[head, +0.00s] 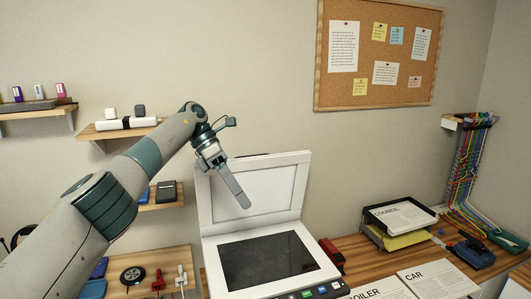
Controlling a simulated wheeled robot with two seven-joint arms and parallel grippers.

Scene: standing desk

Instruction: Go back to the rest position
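My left arm comes in from the left, and my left gripper (240,200) is in front of the scanner's raised lid, above the glass. Its fingers show as one grey strip pointing down and to the right. From this angle I cannot tell whether they are open or shut, and I see no object at their tips. My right gripper is not in view.
The open scanner (212,262) stands on the wooden desk (358,262). A paper tray (418,212), a red stapler-like object (332,254) and papers (438,281) lie to its right. Wall shelves (90,133) are at left. Coloured cables (468,165) hang at right.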

